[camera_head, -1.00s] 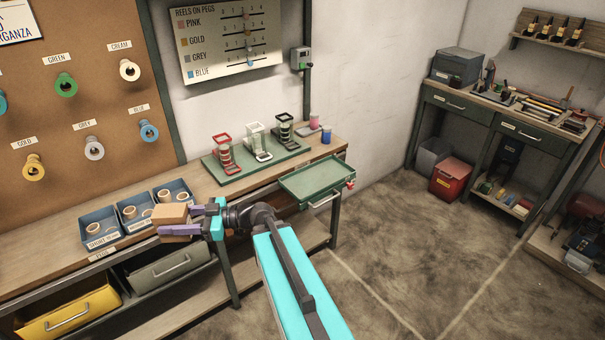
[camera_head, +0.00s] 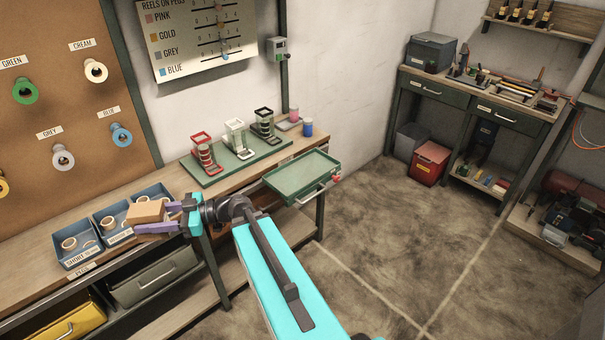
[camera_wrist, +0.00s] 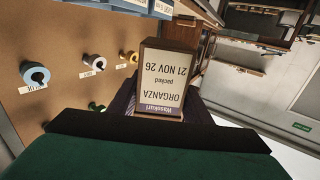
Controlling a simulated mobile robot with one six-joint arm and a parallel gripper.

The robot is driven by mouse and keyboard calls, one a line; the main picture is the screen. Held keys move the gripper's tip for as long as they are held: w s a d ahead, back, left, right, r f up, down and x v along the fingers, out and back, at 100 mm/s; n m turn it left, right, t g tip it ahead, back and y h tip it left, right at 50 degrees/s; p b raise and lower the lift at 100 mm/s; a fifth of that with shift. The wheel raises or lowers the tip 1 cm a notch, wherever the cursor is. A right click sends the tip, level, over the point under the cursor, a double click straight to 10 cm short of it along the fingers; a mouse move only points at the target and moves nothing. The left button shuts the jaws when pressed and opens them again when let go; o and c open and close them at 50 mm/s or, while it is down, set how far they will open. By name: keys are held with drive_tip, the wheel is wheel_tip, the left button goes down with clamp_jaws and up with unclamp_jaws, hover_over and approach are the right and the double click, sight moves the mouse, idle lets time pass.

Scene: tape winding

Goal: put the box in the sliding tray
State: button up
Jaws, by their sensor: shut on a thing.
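A brown cardboard box (camera_head: 147,212) is between the purple fingers of my gripper (camera_head: 158,216), which is shut on it. The box is held above the blue bins on the bench. In the wrist view the box (camera_wrist: 163,80) shows a white label with upside-down print reading "ORGANZA" and "21 NOV 26". The sliding tray (camera_head: 301,176) is a green, shallow tray with a front handle, pulled out from the bench to the right of my gripper. It looks empty.
Blue bins (camera_head: 76,256) with rolls stand on the bench under the box. A green board (camera_head: 215,174) with red, white and black reel stands lies behind the tray. The floor at right is open.

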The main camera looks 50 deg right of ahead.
drive_tip(key=d+f+m+t+h, duration=0.2)
drive_tip(key=d+m+t+h, duration=0.15)
drive_tip(key=d, duration=1.05)
drive_tip(key=s+d+f+m+t+h, duration=0.1)
drive_tip(key=s+d+h, duration=0.3)
drive_tip(key=d, duration=0.6)
drive_tip(key=s+d+f+m+t+h, duration=0.1)
drive_tip(key=s+d+m+h, duration=0.3)
drive_tip(key=d, duration=0.7)
drive_tip(key=s+d+f+m+t+h, duration=0.2)
drive_tip(key=s+d+m+h, duration=0.1)
drive_tip(key=s+d, duration=0.5)
drive_tip(key=d+h, duration=0.1)
drive_tip(key=d, duration=0.2)
drive_tip(key=shift+f+h, duration=0.2)
drive_tip(key=shift+h, duration=0.15)
drive_tip(key=shift+w+d+f+b, duration=0.2)
drive_tip(key=shift+w+d+b, duration=0.1)
drive_tip(key=shift+b, duration=0.95)
drive_tip(key=b, duration=0.3)
drive_tip(key=shift+w+d+f, duration=0.1)
drive_tip(key=shift+w+d, duration=0.1)
drive_tip(key=shift+d, duration=0.1)
drive_tip(key=w+d+b, duration=0.1)
drive_tip(key=b, duration=1.1)
drive_tip(key=shift+d, duration=0.1)
